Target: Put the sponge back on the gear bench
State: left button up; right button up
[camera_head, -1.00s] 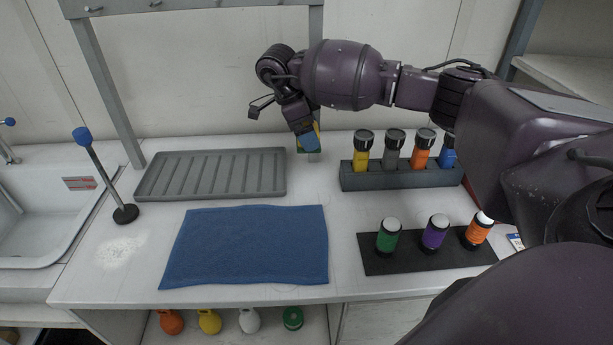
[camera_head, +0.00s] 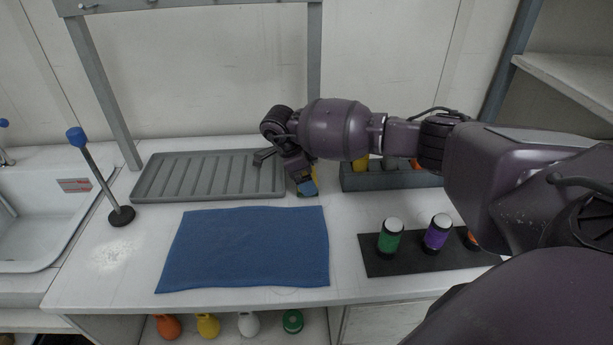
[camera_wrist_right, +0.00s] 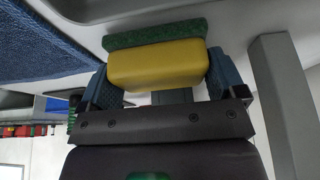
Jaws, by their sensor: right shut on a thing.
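My right gripper (camera_head: 307,186) is low over the white gear bench (camera_head: 345,212), just right of the grey ribbed tray and behind the blue towel. In the right wrist view its blue fingers are shut on the sponge (camera_wrist_right: 155,66), a yellow block with a green scouring side. The green side faces the bench top. In the head view the fingers hide most of the sponge. I cannot tell whether it touches the bench. My left gripper is not in view.
The grey tray (camera_head: 208,176) lies left of the gripper, the blue towel (camera_head: 245,248) in front. A dark rack of bottles (camera_head: 370,178) stands close to the right, partly behind my arm. A black mat (camera_head: 410,264) holds green and purple-banded bottles. A blue-topped post (camera_head: 98,178) stands left.

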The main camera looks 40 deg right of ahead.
jog(key=shift+f, duration=0.1)
jog(key=o, duration=0.7)
jog(key=v, duration=1.2)
jog(key=shift+d, duration=0.1)
